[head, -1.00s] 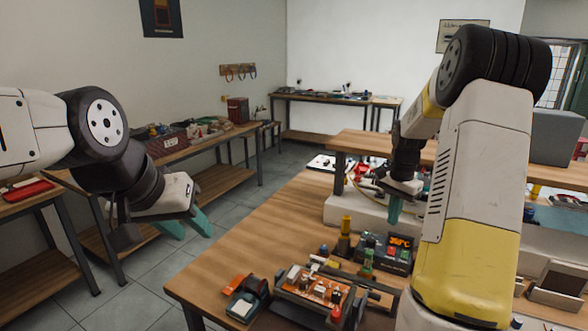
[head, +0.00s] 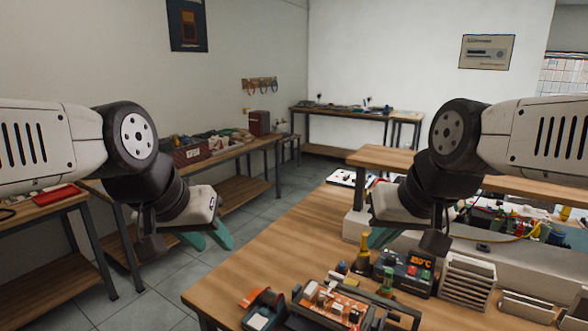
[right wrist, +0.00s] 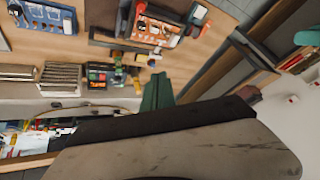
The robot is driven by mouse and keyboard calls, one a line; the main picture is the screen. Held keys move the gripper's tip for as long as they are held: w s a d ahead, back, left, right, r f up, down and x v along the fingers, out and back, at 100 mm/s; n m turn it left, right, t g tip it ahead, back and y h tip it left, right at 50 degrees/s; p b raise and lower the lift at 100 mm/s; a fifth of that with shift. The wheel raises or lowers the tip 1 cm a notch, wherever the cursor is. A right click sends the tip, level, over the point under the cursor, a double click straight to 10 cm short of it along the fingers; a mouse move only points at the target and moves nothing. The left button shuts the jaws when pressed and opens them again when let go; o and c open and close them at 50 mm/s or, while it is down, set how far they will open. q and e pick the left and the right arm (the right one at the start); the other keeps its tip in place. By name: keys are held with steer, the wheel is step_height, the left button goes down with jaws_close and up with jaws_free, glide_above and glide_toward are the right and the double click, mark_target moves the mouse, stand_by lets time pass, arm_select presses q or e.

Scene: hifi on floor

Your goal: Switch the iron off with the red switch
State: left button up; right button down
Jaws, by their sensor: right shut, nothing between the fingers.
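The soldering station (head: 405,273) is a dark box on the wooden bench, with a lit orange display reading about 350°C. Small red and green spots show below the display; the red one (head: 412,271) looks like the switch. The station also shows in the right wrist view (right wrist: 101,75), with red and green spots on its face. My right gripper (head: 378,239) is shut and empty, raised above the bench behind and left of the station, not touching it. My left gripper (head: 208,238) is open and empty, off the bench's left edge. The iron cannot be told apart clearly.
A yellow-topped upright tool (head: 363,252) and a green one (head: 387,283) stand close to the station. A circuit board in a holder (head: 335,303) lies in front, with a grey rack (head: 467,276) to the right. The bench's left part (head: 260,255) is bare.

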steer(key=shift+s+a, duration=0.15)
steer(key=shift+s, duration=0.1)
steer(key=shift+w, duration=0.1)
steer(key=w+d+f+n+g+h, duration=0.15)
steer(key=w+d+n, duration=0.5)
steer(key=w, duration=0.65)
steer(key=w+d+f+n+g, duration=0.1)
steer(key=w+d+f+n, duration=0.1)
steer(key=w+d+f, duration=0.3)
steer(key=w+d+f+n+g+h, duration=0.1)
steer(key=w+d+f+n+g, duration=0.1)
steer(key=w+d+f, duration=0.3)
steer(key=d+n, duration=0.1)
steer(key=d, duration=0.3)
steer(key=shift+w+d+f, duration=0.2)
steer(key=shift+w+f, duration=0.05)
steer(key=shift+g+h, duration=0.25)
